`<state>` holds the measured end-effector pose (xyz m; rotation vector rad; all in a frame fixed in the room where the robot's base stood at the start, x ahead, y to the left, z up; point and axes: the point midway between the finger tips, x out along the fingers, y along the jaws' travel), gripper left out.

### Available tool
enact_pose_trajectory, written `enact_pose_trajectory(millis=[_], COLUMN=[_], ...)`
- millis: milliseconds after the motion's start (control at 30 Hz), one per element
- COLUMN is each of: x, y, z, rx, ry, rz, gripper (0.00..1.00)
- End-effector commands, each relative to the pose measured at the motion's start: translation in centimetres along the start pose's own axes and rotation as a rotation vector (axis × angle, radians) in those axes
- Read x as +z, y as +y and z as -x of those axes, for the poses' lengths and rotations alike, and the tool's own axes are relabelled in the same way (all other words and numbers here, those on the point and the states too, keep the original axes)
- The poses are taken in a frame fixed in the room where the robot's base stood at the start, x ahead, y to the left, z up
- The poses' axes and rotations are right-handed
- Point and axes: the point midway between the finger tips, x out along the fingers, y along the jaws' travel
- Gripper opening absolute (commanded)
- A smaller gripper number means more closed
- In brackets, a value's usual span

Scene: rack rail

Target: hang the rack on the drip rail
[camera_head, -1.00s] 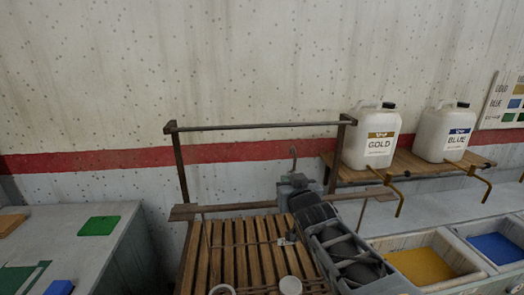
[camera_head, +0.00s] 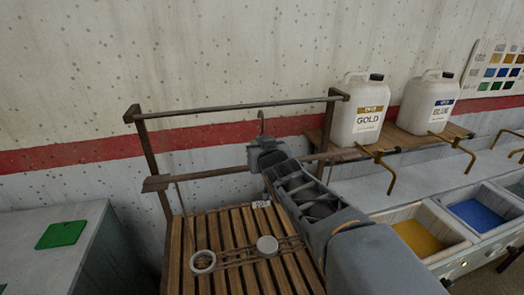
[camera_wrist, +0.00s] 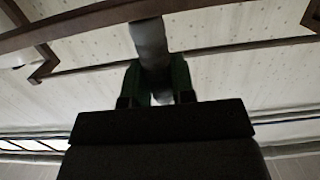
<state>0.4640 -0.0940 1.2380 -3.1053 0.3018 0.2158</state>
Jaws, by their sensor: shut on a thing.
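The rack's long brown bar (camera_head: 205,177) is held up in front of the wall, tilted slightly higher at its right. A thin hook (camera_head: 262,122) stands up at its middle. My gripper (camera_head: 262,150) is shut on the rack's grey stem, just below the hook; the wrist view shows the fingers (camera_wrist: 158,85) around this stem (camera_wrist: 150,42). In the wrist view, the thin rail (camera_wrist: 245,46) passes behind the stem.
A shelf at right holds the GOLD jug (camera_head: 358,112) and BLUE jug (camera_head: 431,105) near brass taps. Paint bins (camera_head: 420,238) stand below; a grey counter (camera_head: 40,255) is at left.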

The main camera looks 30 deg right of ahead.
Motion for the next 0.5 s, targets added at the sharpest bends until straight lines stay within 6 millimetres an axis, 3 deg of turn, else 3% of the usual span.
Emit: enact_pose_trajectory(millis=[500], x=[-0.6], y=[0.0], z=[-3.3], rx=[-0.001], ry=[0.004], rz=[0.001], gripper=[0.0])
